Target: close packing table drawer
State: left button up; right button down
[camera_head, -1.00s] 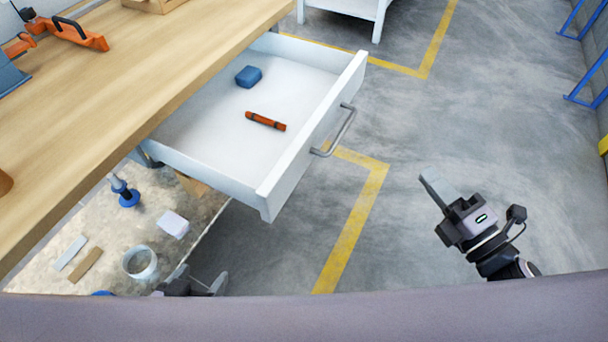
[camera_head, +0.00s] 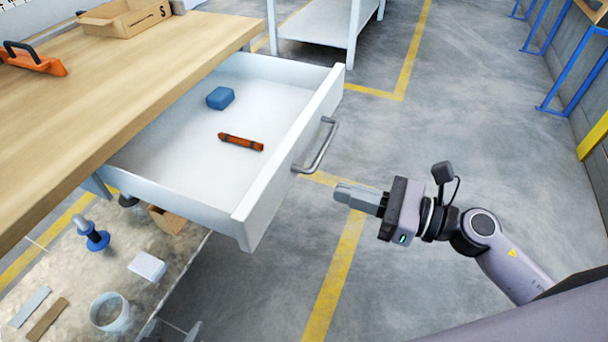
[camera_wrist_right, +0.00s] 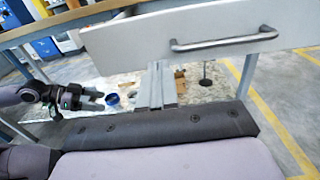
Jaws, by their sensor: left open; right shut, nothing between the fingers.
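The white packing table drawer (camera_head: 185,160) is pulled out from under the wooden tabletop. Its front panel with a grey bar handle (camera_head: 318,148) faces right. In the right wrist view the drawer front (camera_wrist_right: 130,42) and handle (camera_wrist_right: 225,43) span the top. My right gripper (camera_head: 345,193) is shut and empty, apart from the drawer, just right of and below the handle in the picture. Its closed fingers (camera_wrist_right: 162,88) show below the panel. My left gripper (camera_head: 178,332) is partly cut off at the bottom edge; in the right wrist view it is open and empty (camera_wrist_right: 96,102).
A blue block (camera_head: 220,98) and an orange-red stick (camera_head: 241,142) lie inside the drawer. A lower shelf (camera_head: 75,290) holds a tape roll (camera_head: 110,312), a white block (camera_head: 147,266) and a blue-based tool (camera_head: 92,236). The floor right of the drawer is clear.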

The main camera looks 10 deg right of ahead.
aim_at(287, 175)
jog(key=p+x, duration=0.1)
jog(key=x, duration=0.7)
jog(key=shift+w+a, duration=0.1)
jog(key=shift+w, duration=0.05)
pick_arm(q)
jog(key=shift+d+r, duration=0.1)
jog(key=shift+r, duration=0.75)
